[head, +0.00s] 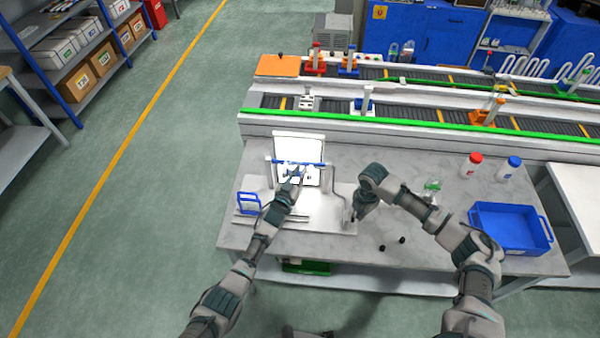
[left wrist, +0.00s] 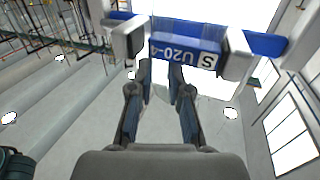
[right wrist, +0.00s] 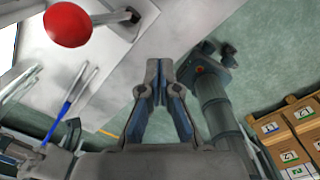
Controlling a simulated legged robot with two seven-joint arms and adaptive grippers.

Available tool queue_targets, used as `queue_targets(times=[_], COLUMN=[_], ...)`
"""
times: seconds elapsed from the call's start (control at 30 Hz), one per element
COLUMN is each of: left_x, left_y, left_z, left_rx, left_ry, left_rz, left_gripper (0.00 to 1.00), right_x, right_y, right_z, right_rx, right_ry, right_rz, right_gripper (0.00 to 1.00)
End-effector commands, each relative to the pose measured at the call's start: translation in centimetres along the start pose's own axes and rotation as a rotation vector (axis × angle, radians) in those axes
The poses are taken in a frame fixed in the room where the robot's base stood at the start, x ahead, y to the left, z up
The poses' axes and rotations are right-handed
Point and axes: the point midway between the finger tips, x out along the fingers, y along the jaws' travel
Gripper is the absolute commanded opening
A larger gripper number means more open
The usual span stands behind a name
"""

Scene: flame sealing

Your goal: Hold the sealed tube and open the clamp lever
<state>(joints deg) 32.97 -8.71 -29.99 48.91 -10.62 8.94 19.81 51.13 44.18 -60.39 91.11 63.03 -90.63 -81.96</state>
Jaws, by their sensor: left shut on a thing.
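The blue tube (head: 291,162) lies level across the white fixture (head: 320,215), in front of its upright panel. In the left wrist view the blue piece (left wrist: 186,46) has a white "U20-4" label and sits between pale holders. My left gripper (head: 297,176) is shut on a clear part of the tube just below the label, faint in the left wrist view. My right gripper (head: 366,212) is by the fixture's right end, its fingers together and nothing visible between them. A red round knob (right wrist: 68,24) is close to the right wrist camera, apart from the fingers; I cannot tell if it is the clamp lever's.
A blue rack (head: 248,202) stands at the fixture's left. Two small black balls (head: 402,240) lie on the table in front of my right arm. A blue bin (head: 510,228) and two bottles with red (head: 475,165) and blue caps stand at the right. A conveyor runs behind.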

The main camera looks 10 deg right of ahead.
Motion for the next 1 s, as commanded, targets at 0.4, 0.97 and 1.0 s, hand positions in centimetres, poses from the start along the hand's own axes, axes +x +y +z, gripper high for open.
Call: queue_targets(times=[0.4, 0.97, 1.0], left_x=[0.0, 0.0, 0.0], left_y=[-0.1, -0.1, -0.1], left_z=[0.1, 0.0, 0.0], left_rx=[0.0, 0.0, 0.0], left_ry=[-0.001, -0.001, -0.001], left_rz=[-0.001, -0.001, -0.001], left_gripper=[0.0, 0.0, 0.0], right_x=[0.0, -6.6, -7.2], right_y=[-1.4, -1.4, -1.4], right_z=[-1.4, -1.4, -1.4], right_rx=[0.001, 0.001, 0.001], right_ry=[0.0, -0.001, -0.001], right_rz=[0.0, 0.002, 0.002], right_gripper=[0.0, 0.0, 0.0])
